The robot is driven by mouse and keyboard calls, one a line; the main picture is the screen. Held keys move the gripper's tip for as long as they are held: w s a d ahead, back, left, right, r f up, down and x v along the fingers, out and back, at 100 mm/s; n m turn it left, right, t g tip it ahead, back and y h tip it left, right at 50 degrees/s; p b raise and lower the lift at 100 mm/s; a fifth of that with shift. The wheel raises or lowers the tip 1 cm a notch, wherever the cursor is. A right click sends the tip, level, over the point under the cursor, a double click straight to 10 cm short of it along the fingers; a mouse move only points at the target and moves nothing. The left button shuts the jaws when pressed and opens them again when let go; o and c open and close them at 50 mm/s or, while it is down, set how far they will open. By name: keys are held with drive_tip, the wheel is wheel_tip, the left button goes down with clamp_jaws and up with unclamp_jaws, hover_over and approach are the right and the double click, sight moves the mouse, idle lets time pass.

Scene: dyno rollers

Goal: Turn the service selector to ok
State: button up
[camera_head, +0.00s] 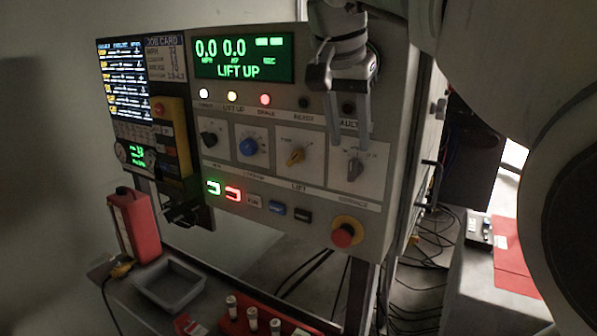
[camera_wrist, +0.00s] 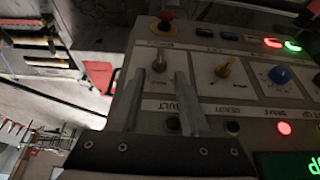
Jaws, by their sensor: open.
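The service selector (camera_head: 354,167) is a grey knob on a white plate, the rightmost of the rotary knobs on the control panel. Its handle stands roughly upright, and its position marks are too small to read. It also shows in the wrist view (camera_wrist: 159,60), upside down, just beyond the fingertips. My gripper (camera_head: 350,139) is open and empty in front of the panel, with its fingers pointing down just above the selector in the picture. In the wrist view my gripper (camera_wrist: 160,82) has one finger either side of the line to the knob. I see no clear contact with it.
An orange knob (camera_head: 296,157) and a blue knob (camera_head: 248,147) sit left of the selector. A red emergency button (camera_head: 343,236) juts out below it. The green display (camera_head: 243,58) reads LIFT UP. A grey tray (camera_head: 169,284) stands on the bench below.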

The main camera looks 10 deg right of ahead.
sight(352, 161)
drive_tip(key=b+x, duration=0.1)
drive_tip(key=x, duration=0.5)
drive_tip(key=shift+f, duration=0.1)
drive_tip(key=shift+c, duration=0.3)
clamp_jaws()
